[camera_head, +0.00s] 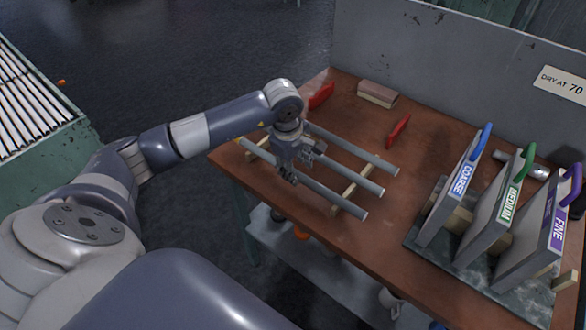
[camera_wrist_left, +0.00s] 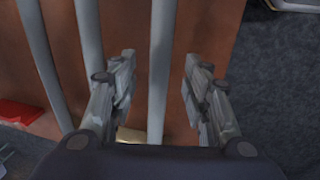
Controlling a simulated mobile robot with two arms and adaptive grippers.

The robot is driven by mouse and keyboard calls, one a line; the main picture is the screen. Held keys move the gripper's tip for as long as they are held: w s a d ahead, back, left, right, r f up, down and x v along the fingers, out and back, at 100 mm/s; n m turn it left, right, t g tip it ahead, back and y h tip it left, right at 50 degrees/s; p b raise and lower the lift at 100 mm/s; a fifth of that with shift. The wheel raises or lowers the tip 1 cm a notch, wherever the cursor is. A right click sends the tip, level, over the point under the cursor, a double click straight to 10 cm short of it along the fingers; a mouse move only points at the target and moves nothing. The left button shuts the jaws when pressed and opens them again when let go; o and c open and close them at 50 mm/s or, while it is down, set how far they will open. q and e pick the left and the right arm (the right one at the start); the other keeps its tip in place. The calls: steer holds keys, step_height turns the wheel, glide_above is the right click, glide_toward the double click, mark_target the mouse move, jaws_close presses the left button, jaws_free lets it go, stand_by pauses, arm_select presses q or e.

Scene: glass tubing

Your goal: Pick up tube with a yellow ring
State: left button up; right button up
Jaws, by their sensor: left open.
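Three grey tubes lie side by side across two wooden rails (camera_head: 347,198) on a brown workbench: a front tube (camera_head: 335,196), a middle tube (camera_head: 355,176) and a back tube (camera_head: 355,151). The other two tubes (camera_wrist_left: 90,40) (camera_wrist_left: 43,60) lie left of the fingers. My right gripper is not seen.
Upright plates labelled COARSE (camera_head: 446,195), MEDIUM (camera_head: 497,208) and FINE (camera_head: 540,238) stand at the right. Red objects (camera_head: 398,130) (camera_head: 321,96) and a pinkish block (camera_head: 377,93) lie toward the grey back panel (camera_head: 430,70). The bench's front edge is close to the tubes.

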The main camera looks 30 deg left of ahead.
arm_select(q)
steer(key=shift+w+f, duration=0.25)
steer(key=shift+f, duration=1.05)
jaws_close()
steer(key=shift+r, duration=0.2)
